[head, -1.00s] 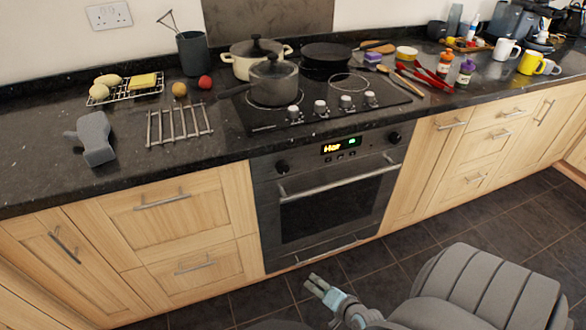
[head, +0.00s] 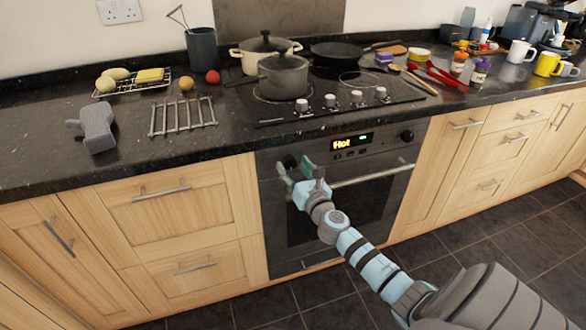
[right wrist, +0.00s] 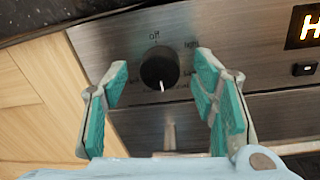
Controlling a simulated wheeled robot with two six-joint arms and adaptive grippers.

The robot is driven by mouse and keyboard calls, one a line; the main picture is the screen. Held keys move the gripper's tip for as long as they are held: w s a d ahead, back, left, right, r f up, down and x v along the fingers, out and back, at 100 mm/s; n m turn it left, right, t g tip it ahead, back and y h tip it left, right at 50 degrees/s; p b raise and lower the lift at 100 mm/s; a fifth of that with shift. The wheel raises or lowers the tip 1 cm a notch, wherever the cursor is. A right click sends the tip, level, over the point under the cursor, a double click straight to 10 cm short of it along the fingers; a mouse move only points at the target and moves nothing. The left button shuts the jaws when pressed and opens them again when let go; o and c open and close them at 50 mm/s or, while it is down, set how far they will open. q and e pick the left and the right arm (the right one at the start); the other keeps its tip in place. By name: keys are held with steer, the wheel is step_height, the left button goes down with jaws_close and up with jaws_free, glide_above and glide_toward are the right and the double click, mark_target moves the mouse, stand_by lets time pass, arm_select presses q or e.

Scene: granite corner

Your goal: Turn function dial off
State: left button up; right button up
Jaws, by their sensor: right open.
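The black function dial (right wrist: 160,68) is on the left of the oven's steel control panel. Its white pointer mark is low on the knob, pointing down, while "off" is printed above it and "light" at upper right. The dial also shows in the head view (head: 289,161), partly behind my gripper. My right gripper (head: 294,168) is open in front of the dial. In the right wrist view its green-padded fingers stand left and right of the dial, and I see no contact. My left gripper is not in view.
The oven (head: 340,205) has a lit "Hot" display (head: 343,143), a second dial (head: 407,135) at right and a protruding door handle below the panel. The dark worktop overhangs above. A grey pot (head: 284,76) stands on the hob. The floor in front is clear.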

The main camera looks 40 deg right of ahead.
steer(key=shift+w, duration=0.3)
steer(key=shift+c, duration=0.6)
steer(key=c, duration=1)
steer(key=shift+c, duration=0.2)
